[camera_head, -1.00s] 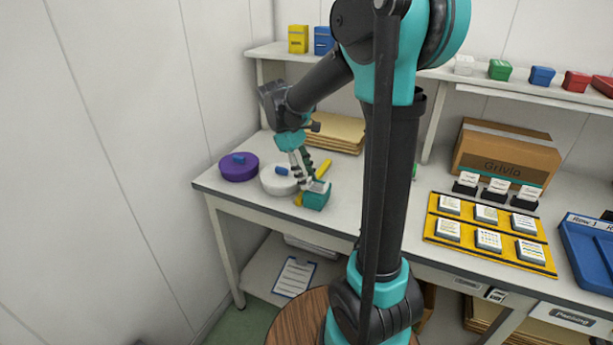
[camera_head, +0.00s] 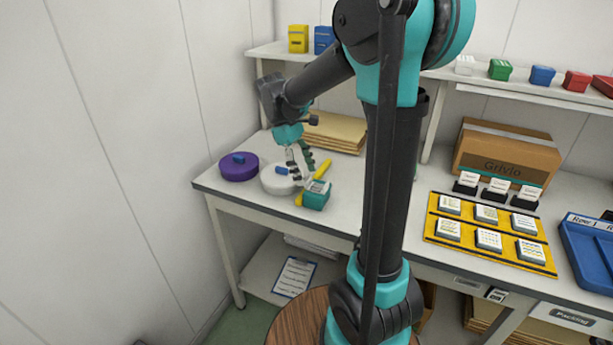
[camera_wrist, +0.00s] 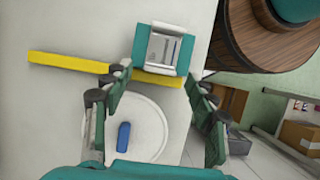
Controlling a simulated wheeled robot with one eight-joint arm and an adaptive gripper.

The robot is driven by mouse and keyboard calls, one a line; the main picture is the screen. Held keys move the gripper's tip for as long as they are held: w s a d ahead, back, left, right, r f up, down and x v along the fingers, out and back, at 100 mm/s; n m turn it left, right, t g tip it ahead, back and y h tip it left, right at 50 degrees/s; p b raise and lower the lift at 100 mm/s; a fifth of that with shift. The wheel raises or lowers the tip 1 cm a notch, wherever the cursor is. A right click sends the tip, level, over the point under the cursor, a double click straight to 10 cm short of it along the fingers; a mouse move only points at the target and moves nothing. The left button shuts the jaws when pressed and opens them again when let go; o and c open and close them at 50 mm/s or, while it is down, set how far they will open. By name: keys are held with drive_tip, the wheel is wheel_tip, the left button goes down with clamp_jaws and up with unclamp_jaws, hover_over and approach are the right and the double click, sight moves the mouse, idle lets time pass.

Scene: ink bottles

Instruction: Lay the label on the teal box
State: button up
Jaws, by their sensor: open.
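The teal box (camera_head: 316,200) stands near the front left edge of the table. It also shows in the wrist view (camera_wrist: 140,45), at the top. In the head view the label (camera_head: 318,186) is small. My gripper (camera_head: 302,172) is open and empty, above and just left of the box. In the wrist view the spread fingers of my gripper (camera_wrist: 155,90) lie below the box in the picture, apart from the label.
A yellow bar (camera_wrist: 70,62) lies beside the box. A white disc (camera_head: 273,183) with a blue piece and a purple disc (camera_head: 236,172) stand to the left. Brown folders (camera_head: 336,132) lie behind. A yellow tray (camera_head: 470,236) of labelled blocks and a cardboard box (camera_head: 507,153) are right.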

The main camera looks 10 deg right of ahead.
drive_tip(key=v, duration=1)
drive_tip(key=shift+r, duration=0.15)
